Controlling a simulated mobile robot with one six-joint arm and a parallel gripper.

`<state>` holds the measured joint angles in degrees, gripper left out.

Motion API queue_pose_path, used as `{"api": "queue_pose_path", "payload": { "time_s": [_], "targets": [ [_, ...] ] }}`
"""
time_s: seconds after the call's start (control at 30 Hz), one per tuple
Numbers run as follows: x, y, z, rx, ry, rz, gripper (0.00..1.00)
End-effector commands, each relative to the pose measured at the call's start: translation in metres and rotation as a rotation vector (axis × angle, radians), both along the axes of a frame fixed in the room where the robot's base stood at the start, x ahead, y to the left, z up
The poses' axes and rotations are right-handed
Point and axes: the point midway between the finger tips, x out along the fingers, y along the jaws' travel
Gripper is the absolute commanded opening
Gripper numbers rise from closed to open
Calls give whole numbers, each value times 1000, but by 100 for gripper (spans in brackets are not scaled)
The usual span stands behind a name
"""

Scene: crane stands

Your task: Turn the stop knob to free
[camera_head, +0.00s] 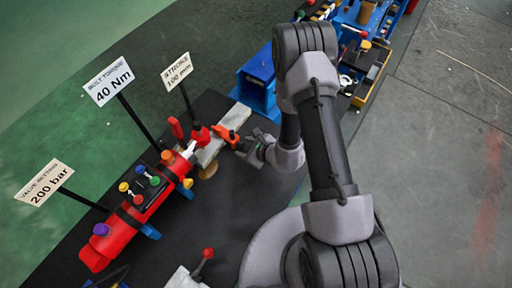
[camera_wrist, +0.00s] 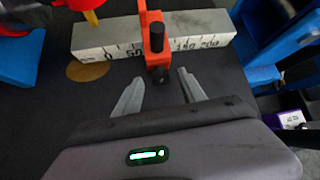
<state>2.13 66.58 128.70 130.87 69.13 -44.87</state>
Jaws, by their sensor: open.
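An orange stop (camera_wrist: 155,42) sits across a pale scale bar (camera_wrist: 105,40) in the wrist view, between the 50 mark and the higher numbers. The orange stop (camera_head: 226,135) also shows in the head view on the bar (camera_head: 212,149). My gripper (camera_wrist: 158,84) is open and empty. In the head view my gripper (camera_head: 246,143) is right of the stop.
A red cylinder (camera_head: 120,232) with coloured knobs lies left on the black bench. Signs stand behind: "STROKE 100 mm" (camera_head: 177,70), "BOLT TORQUE 40 Nm" (camera_head: 108,81) and "VALVE SETTING 200 bar" (camera_head: 45,183). A blue stand (camera_head: 259,82) is beyond my gripper. A red-tipped lever (camera_head: 207,254) is at front.

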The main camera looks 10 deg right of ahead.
Motion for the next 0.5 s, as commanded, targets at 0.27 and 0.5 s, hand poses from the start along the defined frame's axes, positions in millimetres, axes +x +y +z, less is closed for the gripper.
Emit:
{"api": "queue_pose_path", "payload": {
  "time_s": [0.27,0.5],
  "targets": [
    [-52,-38,65,0,1,-7,48],
    [-86,-59,109,1,4,-3,48]
  ]
}}
